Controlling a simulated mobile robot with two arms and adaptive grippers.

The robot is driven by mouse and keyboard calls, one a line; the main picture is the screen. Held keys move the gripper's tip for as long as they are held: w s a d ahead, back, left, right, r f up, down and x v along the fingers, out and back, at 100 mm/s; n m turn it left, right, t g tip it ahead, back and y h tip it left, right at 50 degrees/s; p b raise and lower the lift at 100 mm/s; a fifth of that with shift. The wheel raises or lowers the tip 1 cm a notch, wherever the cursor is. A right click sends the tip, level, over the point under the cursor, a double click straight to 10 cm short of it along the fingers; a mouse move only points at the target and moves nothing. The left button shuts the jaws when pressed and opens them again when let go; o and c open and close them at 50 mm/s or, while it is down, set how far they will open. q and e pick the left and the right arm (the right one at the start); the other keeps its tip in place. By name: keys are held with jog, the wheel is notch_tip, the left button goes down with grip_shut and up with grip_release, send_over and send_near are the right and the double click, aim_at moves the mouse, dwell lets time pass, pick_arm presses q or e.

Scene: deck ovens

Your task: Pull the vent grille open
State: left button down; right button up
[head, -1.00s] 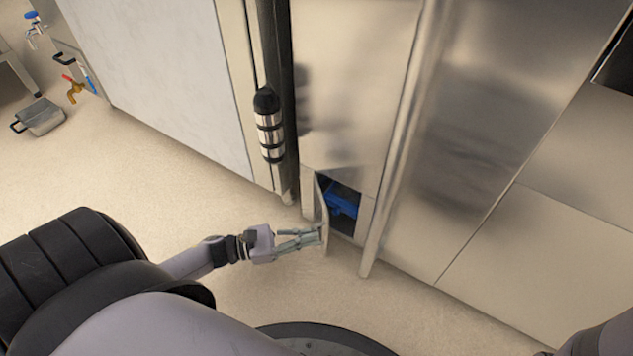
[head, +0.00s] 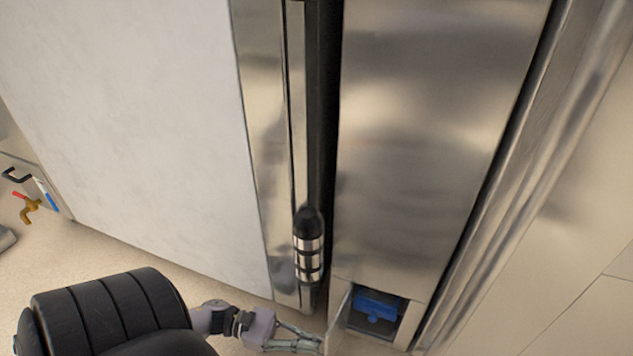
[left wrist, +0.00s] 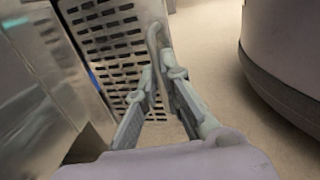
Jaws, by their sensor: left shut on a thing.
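The vent grille (head: 338,318) is a small metal door low on the steel cabinet front. It stands swung open, showing a compartment with a blue object (head: 377,305) inside. In the left wrist view the slotted face of the grille (left wrist: 118,45) shows, with a bent bar handle (left wrist: 153,38). My left gripper (head: 320,343) is at the grille's outer side. In the left wrist view my left gripper (left wrist: 162,78) has its fingers closed around the handle. My right gripper is not in view.
A tall steel panel (head: 430,130) rises above the opening. A black and silver cylinder (head: 309,248) stands out left of it, beside a large pale panel (head: 130,120). Bare floor (head: 80,265) lies at lower left.

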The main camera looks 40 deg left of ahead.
pick_arm(q)
jog(key=shift+w+a+r+b, duration=0.15)
jog(key=shift+w+a, duration=0.15)
jog(key=shift+a, duration=0.25)
jog(key=shift+w+a+f+b, duration=0.15)
jog(key=shift+w+a, duration=0.15)
jog(key=shift+a, duration=0.25)
jog(key=shift+w+a+r+b, duration=0.15)
jog(key=shift+w+a, duration=0.15)
jog(key=shift+a, duration=0.25)
jog(key=c, duration=1.8)
grip_release()
jog(key=shift+d, duration=0.2)
jog(key=shift+o, duration=0.2)
jog(key=shift+s+a, duration=0.1)
jog(key=shift+s, duration=0.05)
jog(key=v, duration=1.2)
